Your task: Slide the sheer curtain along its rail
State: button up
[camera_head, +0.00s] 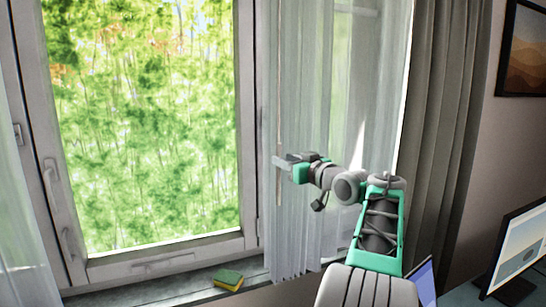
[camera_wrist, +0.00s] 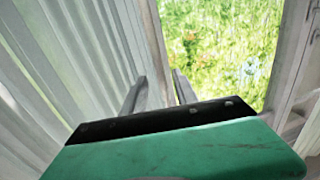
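The sheer curtain (camera_head: 300,100) hangs in white folds over the right part of the window, gathered on that side. It fills the left side of the wrist view (camera_wrist: 60,60). A thin brownish vertical rod (camera_head: 278,100) runs down along its left edge. My gripper (camera_head: 279,161) is at this left edge, at the rod's height, with its fingers pointing left. In the wrist view the two fingers (camera_wrist: 158,88) stand apart, so the gripper is open. I cannot tell whether the rod or cloth lies between them. The rail is out of view.
A window (camera_head: 145,110) with a handle (camera_head: 50,180) fills the left. A yellow-green sponge (camera_head: 228,280) lies on the sill. Another sheer curtain (camera_head: 20,210) hangs far left. A dark drape (camera_head: 440,120), a picture (camera_head: 525,50) and a monitor (camera_head: 515,250) are at right.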

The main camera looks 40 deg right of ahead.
jog(key=w+p, duration=0.1)
jog(key=w, duration=0.5)
jog(key=shift+w+d+p, duration=0.2)
jog(key=shift+w+p, duration=0.15)
jog(key=shift+p, duration=0.05)
jog(key=shift+c, duration=0.2)
grip_shut()
dwell(0.6)
